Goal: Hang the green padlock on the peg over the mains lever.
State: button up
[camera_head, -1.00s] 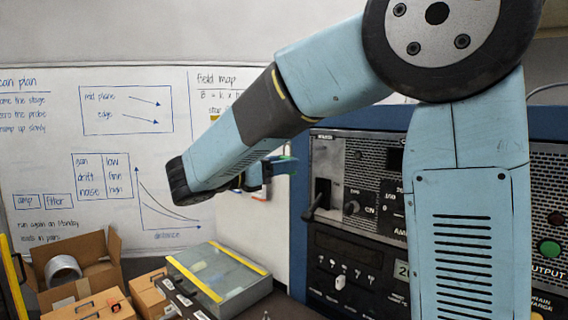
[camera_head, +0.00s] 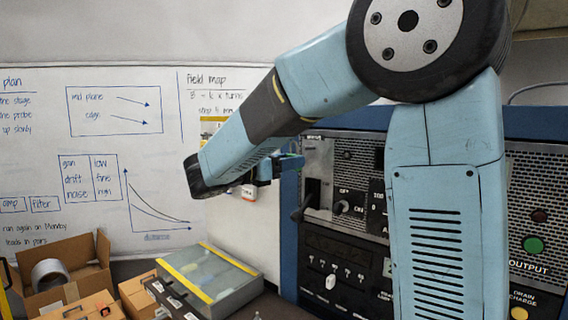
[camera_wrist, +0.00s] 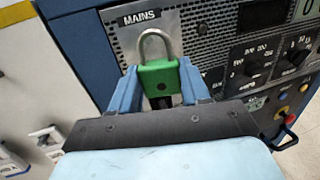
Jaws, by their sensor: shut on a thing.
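My gripper (camera_wrist: 158,72) is shut on the green padlock (camera_wrist: 160,82), with one blue finger on each side of its body. The padlock is upright, its grey shackle (camera_wrist: 154,33) pointing up, in front of the panel under the MAINS label (camera_wrist: 140,17). I cannot tell whether it touches the panel. The peg cannot be made out. In the head view my gripper (camera_head: 290,163) is at the cabinet's left edge, left of and above the black mains lever (camera_head: 312,192); the padlock cannot be made out there. In the wrist view a dark part shows below the padlock, perhaps the lever.
The blue-framed cabinet (camera_head: 289,235) carries knobs, switches and sockets right of the lever. A whiteboard (camera_head: 150,160) stands behind at left. A clear-lidded case (camera_head: 215,275) and cardboard boxes (camera_head: 75,270) lie low at left.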

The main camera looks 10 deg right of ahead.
jog(key=shift+w+d+f, duration=0.1)
jog(key=shift+w+d, duration=0.55)
jog(key=shift+d, duration=0.25)
jog(key=shift+w+d+f, duration=0.15)
jog(key=shift+w+d, duration=0.5)
jog(key=shift+d, duration=0.25)
jog(key=shift+w+d+f, duration=0.1)
jog(key=shift+w+d, duration=0.55)
jog(key=shift+d, duration=0.25)
jog(key=shift+f, duration=0.1)
jog(key=o, duration=1.2)
jog(key=shift+f, duration=0.1)
jog(key=shift+c, duration=0.2)
jog(key=shift+a, duration=0.1)
